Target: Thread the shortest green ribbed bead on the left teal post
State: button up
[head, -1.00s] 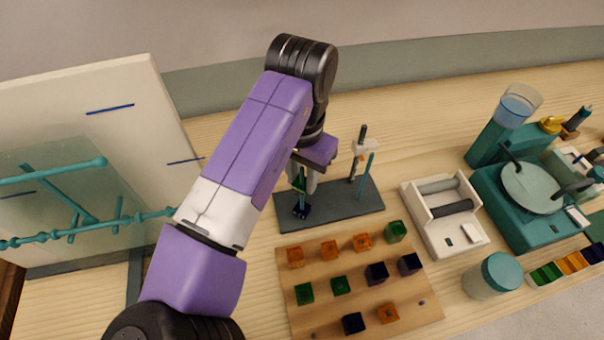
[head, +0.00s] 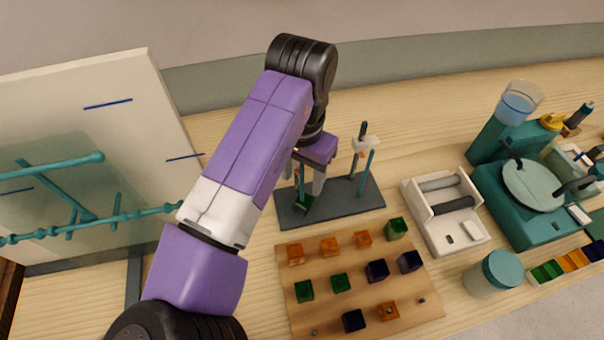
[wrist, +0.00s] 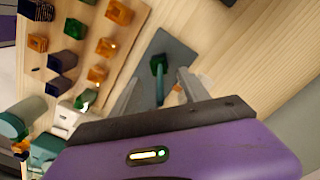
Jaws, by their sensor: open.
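A green bead (head: 304,203) sits low around the left teal post (head: 301,178), near the dark base plate (head: 345,203). The bead also shows at the base end of the post in the wrist view (wrist: 158,62). My gripper (head: 308,186) is open, with its fingers on either side of the post and apart from the bead. In the wrist view the post stands between the spread fingers (wrist: 160,80). Whether a dark blue bead lies under the green one is hidden. I cannot make out ribs at this size.
A right teal post (head: 366,172) and a dark post with a white piece (head: 367,143) stand on the same plate. In front is a wooden board (head: 325,309) with several orange, green and dark blue beads. A white tray (head: 446,235) stands to the right.

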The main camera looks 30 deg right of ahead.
jog(key=shift+r, duration=3.9)
